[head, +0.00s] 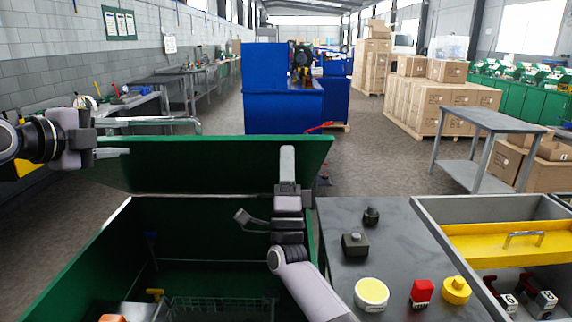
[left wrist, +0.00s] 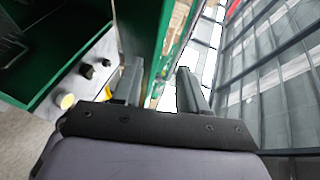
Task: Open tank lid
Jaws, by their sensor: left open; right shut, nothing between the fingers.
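The green tank (head: 75,262) stands open at the lower left, its dark interior showing. Its green lid (head: 215,163) is raised and leans up at the tank's back side. My left gripper (head: 128,137) is open at the lid's upper left corner. In the left wrist view, the green lid (left wrist: 138,30) runs up close beside the left finger, and the space between the fingers (left wrist: 159,88) looks empty. My right gripper (head: 288,163) is shut and points up in front of the lid's right part. I cannot tell whether it touches the lid.
A wire basket (head: 215,306) lies inside the tank. Right of it, a dark worktop (head: 398,236) carries a red button (head: 421,292), yellow buttons and black knobs. A grey tray (head: 431,215) with a yellow panel (head: 490,244) is further right. Blue cabinets (head: 275,112) stand behind the lid.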

